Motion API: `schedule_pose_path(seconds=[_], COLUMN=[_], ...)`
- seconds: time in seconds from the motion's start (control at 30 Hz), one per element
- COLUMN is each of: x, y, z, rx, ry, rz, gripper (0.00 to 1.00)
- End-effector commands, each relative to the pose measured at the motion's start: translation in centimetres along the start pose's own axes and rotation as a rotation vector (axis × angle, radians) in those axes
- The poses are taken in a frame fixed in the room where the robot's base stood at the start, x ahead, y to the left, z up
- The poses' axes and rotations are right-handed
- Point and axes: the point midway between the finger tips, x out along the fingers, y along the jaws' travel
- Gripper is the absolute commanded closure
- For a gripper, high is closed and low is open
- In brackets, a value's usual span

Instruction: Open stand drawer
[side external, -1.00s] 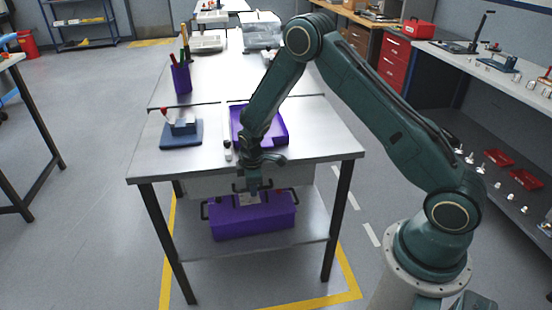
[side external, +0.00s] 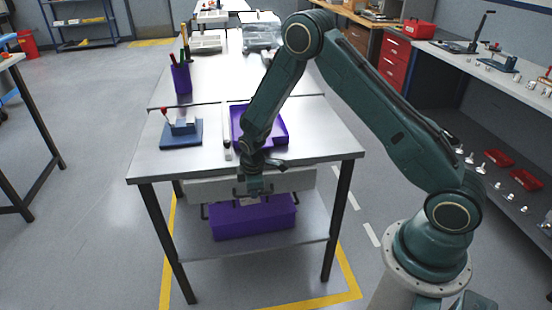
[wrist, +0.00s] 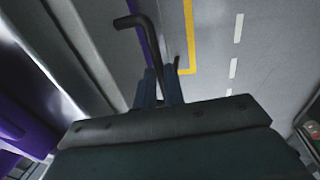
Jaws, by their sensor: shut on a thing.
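The stand's drawer (side external: 300,182) is a grey-fronted box under the table top. Its front stands out a little past the table's front edge, so it is partly open. My gripper (side external: 253,190) is at the middle of the drawer front, pointing down, and is shut on the black drawer handle. In the wrist view the dark bent handle bar (wrist: 150,38) runs down between my gripper's fingers (wrist: 160,88), beside the grey drawer front (wrist: 82,50). The inside of the drawer is hidden.
On the table top are a purple tray (side external: 279,128), a blue-based fixture (side external: 181,136) and a purple pen holder (side external: 181,78). The floor before the table is clear.

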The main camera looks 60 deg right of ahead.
Motion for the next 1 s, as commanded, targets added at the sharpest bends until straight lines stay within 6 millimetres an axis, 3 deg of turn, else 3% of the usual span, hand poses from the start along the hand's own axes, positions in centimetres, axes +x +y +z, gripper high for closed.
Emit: schedule_pose_path(seconds=[0.7,1.0], x=[-3.1,-4.0], y=[-15.8,-20.0], z=[0.1,0.1], rx=[-0.007,-0.004], ry=[-0.003,-0.003], rz=[-0.002,-0.002], gripper=[1.00,1.00])
